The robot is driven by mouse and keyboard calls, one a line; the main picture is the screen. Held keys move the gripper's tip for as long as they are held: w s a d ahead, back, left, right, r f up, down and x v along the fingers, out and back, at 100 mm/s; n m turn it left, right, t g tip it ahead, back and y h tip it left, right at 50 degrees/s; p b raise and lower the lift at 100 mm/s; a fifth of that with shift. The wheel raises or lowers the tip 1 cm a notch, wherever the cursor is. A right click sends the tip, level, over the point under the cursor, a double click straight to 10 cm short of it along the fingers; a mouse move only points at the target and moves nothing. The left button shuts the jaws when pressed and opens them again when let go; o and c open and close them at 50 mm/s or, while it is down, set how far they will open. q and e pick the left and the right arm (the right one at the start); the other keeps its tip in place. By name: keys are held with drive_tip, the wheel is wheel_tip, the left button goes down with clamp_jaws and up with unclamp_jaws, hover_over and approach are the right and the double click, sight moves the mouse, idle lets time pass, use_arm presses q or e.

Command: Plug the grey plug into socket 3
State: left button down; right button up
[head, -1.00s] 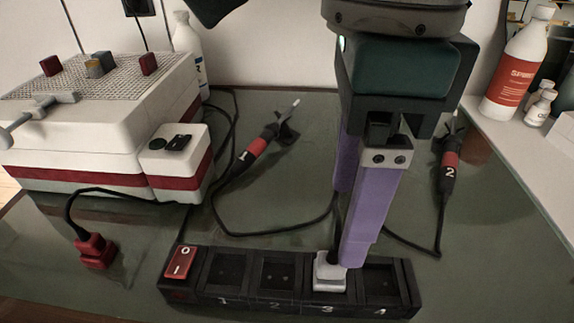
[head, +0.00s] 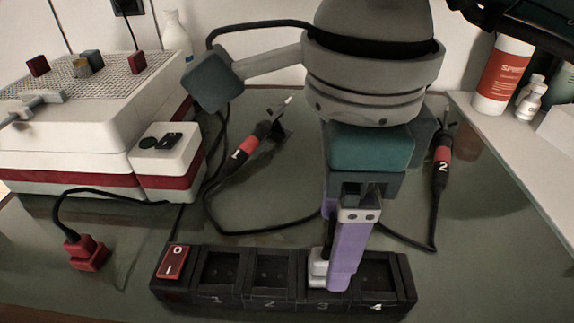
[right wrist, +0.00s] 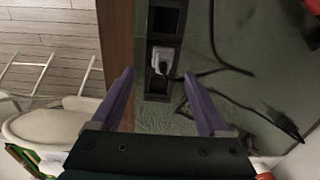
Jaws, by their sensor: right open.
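The grey plug (head: 317,270) is upright at socket 3 of the black power strip (head: 231,299). Whether it is fully seated I cannot tell. It also shows in the right wrist view (right wrist: 163,57), with its black cable leading off to the right. My right gripper (head: 334,248) is over socket 3, with its purple fingers pointing down. The near finger covers the right part of the plug in the head view. In the right wrist view the fingers (right wrist: 160,75) are spread wide to either side, with nothing held. Contact with the plug cannot be told. My left gripper is not in view.
A red switch (head: 172,262) is at the strip's left end. A red plug (head: 87,253) lies left of it. A white station (head: 75,140) stands at the left. Corded tools 1 (head: 250,147) and 2 (head: 442,157) lie behind the strip. Bottles stand on the right shelf (head: 515,150).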

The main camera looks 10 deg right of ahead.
sight(327, 255)
drive_tip(key=shift+w+f+b, duration=0.15)
drive_tip(key=shift+f+b, duration=0.05)
drive_tip(key=shift+f, duration=1.1)
drive_tip(key=shift+w+f+b, duration=0.1)
drive_tip(key=shift+f+b, duration=0.1)
drive_tip(key=shift+f, duration=1.1)
clamp_jaws()
